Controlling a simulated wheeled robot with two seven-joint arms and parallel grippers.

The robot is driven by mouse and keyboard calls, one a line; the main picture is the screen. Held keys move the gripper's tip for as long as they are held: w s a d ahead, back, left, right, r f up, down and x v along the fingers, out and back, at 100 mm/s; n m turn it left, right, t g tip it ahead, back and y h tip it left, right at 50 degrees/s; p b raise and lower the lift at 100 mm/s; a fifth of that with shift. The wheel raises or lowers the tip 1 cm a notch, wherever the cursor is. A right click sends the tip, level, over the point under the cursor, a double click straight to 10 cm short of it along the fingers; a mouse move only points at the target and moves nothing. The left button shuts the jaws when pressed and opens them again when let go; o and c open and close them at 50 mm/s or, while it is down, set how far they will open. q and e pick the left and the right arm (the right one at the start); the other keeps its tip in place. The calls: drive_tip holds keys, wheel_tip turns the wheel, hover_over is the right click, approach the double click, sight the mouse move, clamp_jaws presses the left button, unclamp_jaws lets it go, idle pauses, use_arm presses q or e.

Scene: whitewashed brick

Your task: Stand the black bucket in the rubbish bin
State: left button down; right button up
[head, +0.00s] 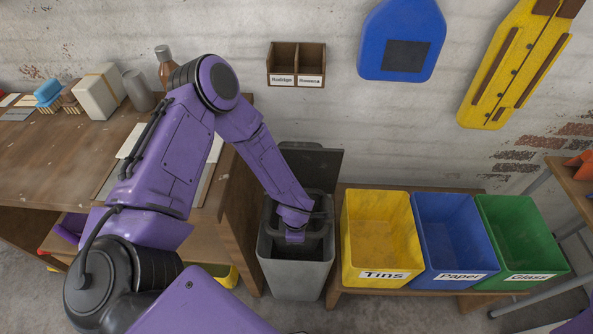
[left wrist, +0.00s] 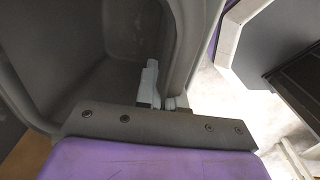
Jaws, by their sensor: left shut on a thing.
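The rubbish bin (head: 296,281) is a grey, open-topped bin on the floor, between the workbench and the row of coloured boxes. Its dark lid (head: 318,164) stands open behind it. The black bucket (head: 321,228) shows as a dark shape in the bin's mouth, partly hidden by my arm. My left gripper (head: 295,236) reaches down there. In the left wrist view, its pale fingers (left wrist: 158,92) are shut on the bucket's wall, with the bucket's hollow inside (left wrist: 95,65) to the left. The bucket's base is hidden, so I cannot tell whether it rests on the bin floor. My right gripper is out of view.
Yellow Tins (head: 379,278), blue Paper (head: 446,279) and green Glass (head: 528,279) boxes stand on a low bench right of the bin. The workbench (head: 50,170) at the left holds a pale block, a grey cup and a bottle. A small labelled wall rack (head: 297,63) hangs above.

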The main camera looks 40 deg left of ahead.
use_arm(q)
drive_tip(key=shift+f+b, duration=3.15)
drive_tip(key=shift+f, duration=1.1)
drive_tip(key=shift+f+b, duration=0.35)
drive_tip(key=shift+f, duration=0.15)
drive_tip(key=c, duration=1.2)
unclamp_jaws()
drive_tip(key=shift+o, duration=0.2)
wheel_tip(320, 180, up, 10)
drive_tip(key=r+p, duration=0.1)
drive_tip(key=p, duration=0.1)
hover_over(297, 248)
drive_tip(key=s, duration=0.1)
drive_tip(key=shift+s+d+f, duration=0.15)
drive_tip(key=shift+d+f, duration=0.1)
drive_tip(key=shift+s+f, duration=0.1)
